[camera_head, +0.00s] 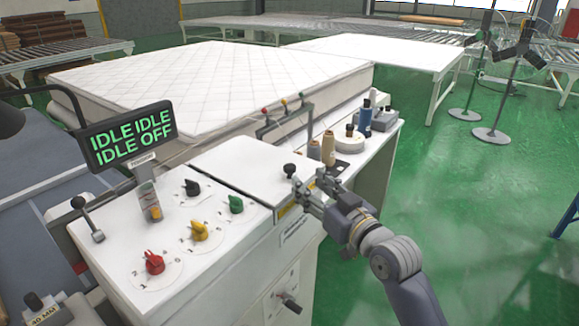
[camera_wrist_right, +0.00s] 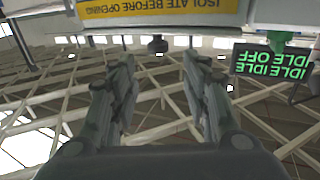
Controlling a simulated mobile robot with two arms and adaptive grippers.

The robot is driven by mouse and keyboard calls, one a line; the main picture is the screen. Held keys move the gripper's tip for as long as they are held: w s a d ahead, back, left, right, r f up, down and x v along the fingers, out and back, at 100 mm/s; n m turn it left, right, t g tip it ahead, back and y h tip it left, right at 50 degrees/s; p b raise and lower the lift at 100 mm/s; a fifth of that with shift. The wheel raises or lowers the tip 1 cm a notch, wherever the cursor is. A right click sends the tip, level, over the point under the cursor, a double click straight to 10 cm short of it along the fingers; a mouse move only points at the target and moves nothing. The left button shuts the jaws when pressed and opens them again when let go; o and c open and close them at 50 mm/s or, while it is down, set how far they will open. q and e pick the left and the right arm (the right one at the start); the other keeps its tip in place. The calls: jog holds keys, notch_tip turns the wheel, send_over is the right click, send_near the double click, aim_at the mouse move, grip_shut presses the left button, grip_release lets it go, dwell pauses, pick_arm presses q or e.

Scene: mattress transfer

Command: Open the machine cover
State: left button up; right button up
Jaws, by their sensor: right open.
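The machine cover (camera_head: 232,158) is the white panel on the right part of the machine top, lying flat and closed behind a dark seam. A small black knob (camera_head: 289,170) stands near its front right corner. My right gripper (camera_head: 305,190) is at the cover's front right edge, close to the knob. In the right wrist view the right gripper's fingers (camera_wrist_right: 158,65) are spread apart with nothing between them. A black knob (camera_wrist_right: 157,45) shows just beyond the fingertips, beside a yellow label (camera_wrist_right: 160,8) on the white edge. My left gripper is not in view.
Red, yellow, green and black dials sit on the machine top (camera_head: 115,215) left of the cover. A display (camera_head: 130,135) reads IDLE and OFF. Thread spools (camera_head: 328,147) stand right of the cover. A mattress (camera_head: 200,85) lies behind.

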aim_at(293, 170)
jog(key=p+x, duration=0.1)
jog(key=x, duration=0.7)
jog(key=shift+w+p, duration=0.3)
jog(key=shift+p, duration=0.05)
jog(key=shift+w+a+f, duration=0.1)
jog(key=shift+w+a, duration=0.25)
jog(key=shift+w, duration=0.25)
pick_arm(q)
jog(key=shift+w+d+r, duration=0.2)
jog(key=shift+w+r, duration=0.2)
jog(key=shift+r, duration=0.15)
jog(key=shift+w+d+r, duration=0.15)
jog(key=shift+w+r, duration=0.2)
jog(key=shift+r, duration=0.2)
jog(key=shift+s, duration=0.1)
pick_arm(e)
jog(key=shift+c, duration=0.5)
jog(key=shift+w, duration=0.1)
grip_shut()
